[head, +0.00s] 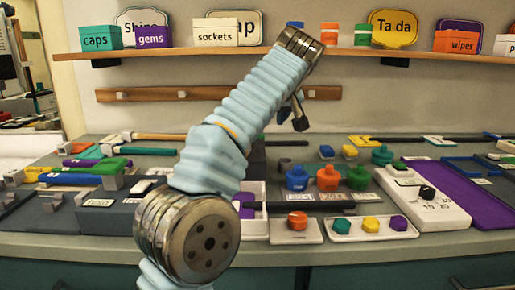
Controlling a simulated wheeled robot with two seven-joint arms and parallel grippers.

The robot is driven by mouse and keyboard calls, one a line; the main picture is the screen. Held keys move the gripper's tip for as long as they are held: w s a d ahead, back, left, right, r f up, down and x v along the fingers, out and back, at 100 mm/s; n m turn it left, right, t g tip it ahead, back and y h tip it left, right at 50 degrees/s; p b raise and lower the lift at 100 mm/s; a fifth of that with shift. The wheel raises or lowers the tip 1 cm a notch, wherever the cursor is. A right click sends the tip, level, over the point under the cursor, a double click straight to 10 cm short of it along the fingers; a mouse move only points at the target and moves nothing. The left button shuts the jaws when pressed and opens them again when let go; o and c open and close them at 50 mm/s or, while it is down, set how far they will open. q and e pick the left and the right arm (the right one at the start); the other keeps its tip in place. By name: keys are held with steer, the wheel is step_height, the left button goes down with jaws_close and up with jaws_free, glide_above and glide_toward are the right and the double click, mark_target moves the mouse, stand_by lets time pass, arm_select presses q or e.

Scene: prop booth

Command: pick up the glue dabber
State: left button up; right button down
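I cannot tell for certain which object is the glue dabber. Blue (297,178), orange (328,178) and green (358,178) knobbed pots stand in a row right of centre on the counter (350,254). My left arm, in a pale blue sleeve, rises across the middle of the head view. A small dark part that looks like my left gripper (293,114) shows beside its upper end, above the counter and in front of the back wall. Its fingers are too small and partly hidden to read. My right gripper is not visible.
A white tray (343,236) holds green, yellow and purple pieces. An orange knob (297,220) sits left of it. A white numbered block (436,211) and purple mat (470,205) lie right. Tools fill the left. The shelf (400,56) holds labelled boxes.

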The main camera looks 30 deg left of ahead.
arm_select(q)
steer(key=x, duration=1)
steer(key=shift+w+a+f+b, duration=0.15)
steer(key=shift+a+f+b, duration=0.1)
steer(key=shift+b, duration=0.05)
steer(key=shift+c, duration=0.4)
jaws_close()
steer(key=shift+r, duration=0.1)
